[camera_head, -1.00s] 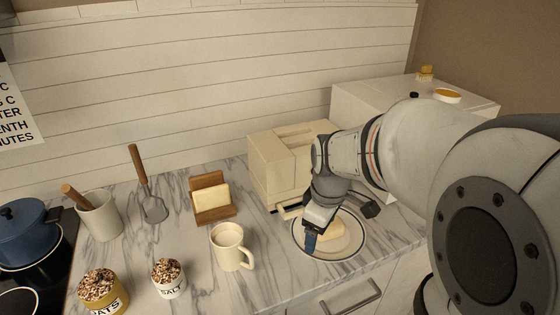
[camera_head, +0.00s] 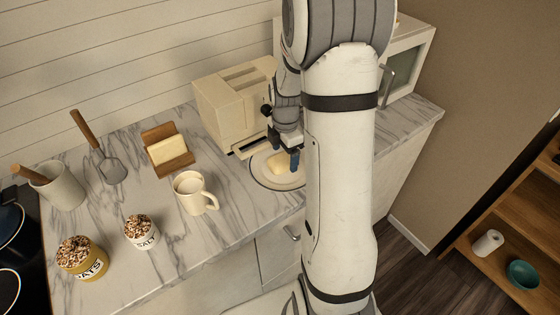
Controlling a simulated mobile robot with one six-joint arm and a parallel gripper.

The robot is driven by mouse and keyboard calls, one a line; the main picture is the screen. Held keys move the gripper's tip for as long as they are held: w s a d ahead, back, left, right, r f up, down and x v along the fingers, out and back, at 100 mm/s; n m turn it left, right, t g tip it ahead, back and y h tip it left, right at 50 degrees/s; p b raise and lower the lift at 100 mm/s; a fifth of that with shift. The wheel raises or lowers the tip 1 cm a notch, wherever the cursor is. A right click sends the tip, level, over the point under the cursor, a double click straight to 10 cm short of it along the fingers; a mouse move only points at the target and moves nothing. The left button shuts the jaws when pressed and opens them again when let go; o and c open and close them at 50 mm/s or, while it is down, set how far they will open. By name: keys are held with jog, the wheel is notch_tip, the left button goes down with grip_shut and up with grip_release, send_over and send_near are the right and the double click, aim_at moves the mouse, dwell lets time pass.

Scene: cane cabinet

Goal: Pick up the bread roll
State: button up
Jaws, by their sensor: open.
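The pale yellow bread roll (camera_head: 280,168) lies on a white, dark-rimmed plate (camera_head: 262,180) on the marble counter, in front of the toaster. My gripper (camera_head: 289,160) points down over the right part of the plate. It is open. The other fingertip is hard to make out, and I cannot tell whether either touches the roll. My arm hides the right side of the plate.
A cream toaster (camera_head: 235,100) stands just behind the plate, and a mug (camera_head: 188,192) stands to its left. A wooden holder (camera_head: 168,158) with a pale block is further left. A white microwave (camera_head: 408,62) is behind my arm.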

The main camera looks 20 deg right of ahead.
jog(key=shift+d+f, duration=0.1)
jog(key=shift+f, duration=1.35)
jog(key=shift+c, duration=0.2)
jog(key=c, duration=1)
